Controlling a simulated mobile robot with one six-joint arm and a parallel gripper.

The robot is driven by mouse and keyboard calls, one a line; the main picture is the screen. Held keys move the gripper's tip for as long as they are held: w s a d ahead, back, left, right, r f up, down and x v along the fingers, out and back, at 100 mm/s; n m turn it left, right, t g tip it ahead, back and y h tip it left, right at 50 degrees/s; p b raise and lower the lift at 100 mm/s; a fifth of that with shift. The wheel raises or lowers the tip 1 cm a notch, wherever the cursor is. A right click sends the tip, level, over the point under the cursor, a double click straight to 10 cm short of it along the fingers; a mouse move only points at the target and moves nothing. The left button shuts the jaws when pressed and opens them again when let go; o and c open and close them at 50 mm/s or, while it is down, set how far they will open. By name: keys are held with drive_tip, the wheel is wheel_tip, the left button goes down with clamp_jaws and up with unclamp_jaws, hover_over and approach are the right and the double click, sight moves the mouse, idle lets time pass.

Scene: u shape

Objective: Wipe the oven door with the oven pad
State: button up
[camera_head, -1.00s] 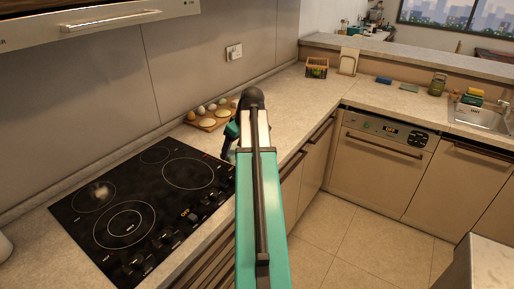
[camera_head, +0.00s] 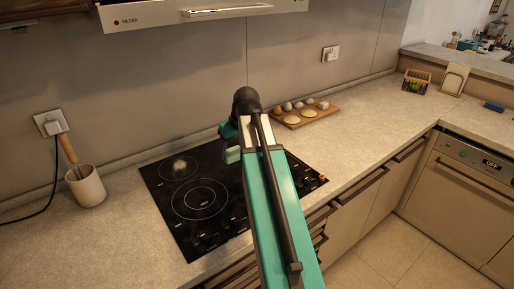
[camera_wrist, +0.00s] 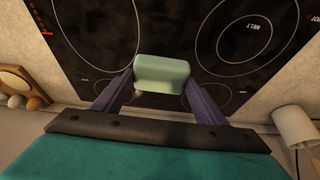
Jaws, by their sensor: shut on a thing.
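My gripper (camera_wrist: 160,92) is shut on a pale green pad (camera_wrist: 162,74), held between its two purple fingers. In the wrist view the pad is over the black cooktop (camera_wrist: 205,55); I cannot tell its height. In the head view the pad (camera_head: 233,155) shows beside my arm, over the cooktop (camera_head: 165,190). No oven door is clearly identifiable. A built-in appliance with a control panel and bar handle (camera_head: 462,190) stands at the right, and I cannot tell if it is the oven. The fronts below the cooktop are partly hidden by my arm.
A utensil crock (camera_head: 87,187) stands on the counter left of the cooktop. A wooden board (camera_head: 305,117) with eggs and pale round pieces lies behind it on the right. A range hood (camera_head: 200,10) hangs above. The tiled floor (camera_head: 395,250) at right is clear.

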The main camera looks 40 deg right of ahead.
drive_tip(key=w+a+r, duration=0.1)
drive_tip(key=a, duration=1.1)
drive_tip(key=w+a+r, duration=0.1)
drive_tip(key=w+a, duration=0.1)
drive_tip(key=a, duration=1.1)
drive_tip(key=shift+a, duration=0.3)
